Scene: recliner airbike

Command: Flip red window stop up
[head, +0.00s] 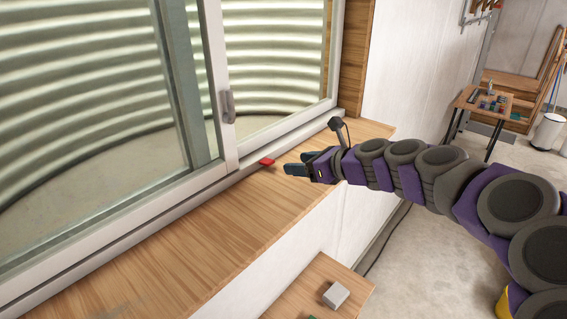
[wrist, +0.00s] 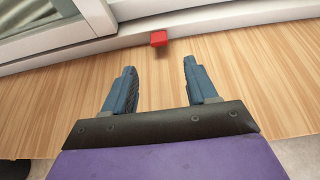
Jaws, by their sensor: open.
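The red window stop (head: 267,161) is a small red block at the bottom track of the window (head: 215,172), beside the wooden sill. In the head view it juts out from the white frame over the sill. In the wrist view the red stop (wrist: 158,38) lies ahead of my gripper, roughly in line with the gap between the fingers. My gripper (head: 290,164) is over the sill, just right of the stop in the head view. In the wrist view my gripper (wrist: 160,68) has its two blue-grey fingers apart with nothing between them.
The wooden sill (head: 190,255) is bare around the stop. A grey window handle (head: 228,106) is on the sash above. A wooden table (head: 318,290) with a grey block (head: 335,295) stands below the sill. A workbench (head: 484,104) and white bin (head: 548,131) are far right.

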